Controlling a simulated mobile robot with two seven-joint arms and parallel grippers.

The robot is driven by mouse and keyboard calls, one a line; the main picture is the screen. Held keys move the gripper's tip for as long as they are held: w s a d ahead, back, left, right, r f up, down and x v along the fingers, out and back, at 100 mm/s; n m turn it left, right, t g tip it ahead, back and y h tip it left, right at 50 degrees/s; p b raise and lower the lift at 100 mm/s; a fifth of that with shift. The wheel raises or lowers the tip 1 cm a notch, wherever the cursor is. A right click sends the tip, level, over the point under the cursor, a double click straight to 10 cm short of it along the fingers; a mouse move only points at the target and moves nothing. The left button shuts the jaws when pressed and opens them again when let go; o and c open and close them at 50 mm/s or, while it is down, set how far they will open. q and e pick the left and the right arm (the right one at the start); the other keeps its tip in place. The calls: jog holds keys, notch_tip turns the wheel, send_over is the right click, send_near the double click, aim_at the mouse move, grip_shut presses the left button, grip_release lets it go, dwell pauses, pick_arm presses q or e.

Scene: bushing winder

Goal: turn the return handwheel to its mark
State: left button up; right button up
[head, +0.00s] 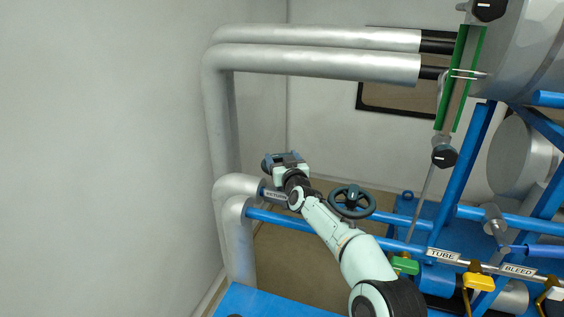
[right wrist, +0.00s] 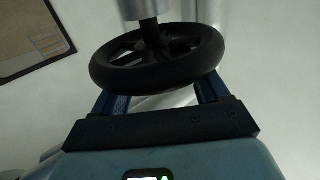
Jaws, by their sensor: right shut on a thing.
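The return handwheel (right wrist: 158,60) is a black spoked wheel on a stem in the right wrist view. My right gripper (right wrist: 162,92) is shut on it, with one blue finger at each side and the near part of the rim between them. In the head view my right gripper (head: 275,163) is above the blue pipe with the label read as RETURN (head: 274,195); there the gripper and wrist hide most of the wheel. I cannot make out the wheel's mark in either view. My left gripper is not in view.
A second dark handwheel (head: 352,201) stands right of my forearm. Silver lagged pipes (head: 320,63) run along the back wall. Blue pipes, a green valve handle (head: 404,264) and a yellow one (head: 478,282) crowd the lower right. The left wall is bare.

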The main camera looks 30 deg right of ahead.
jog(key=shift+r, duration=0.2)
jog(key=o, duration=1.1)
jog(key=shift+f, duration=0.1)
jog(key=shift+c, duration=0.2)
jog(key=shift+s, duration=0.1)
jog(key=shift+s+a, duration=0.1)
jog(key=shift+s, duration=0.1)
jog(key=b+v, duration=0.2)
jog(key=v, duration=1)
jog(key=shift+s, duration=0.4)
jog(key=shift+a, duration=0.15)
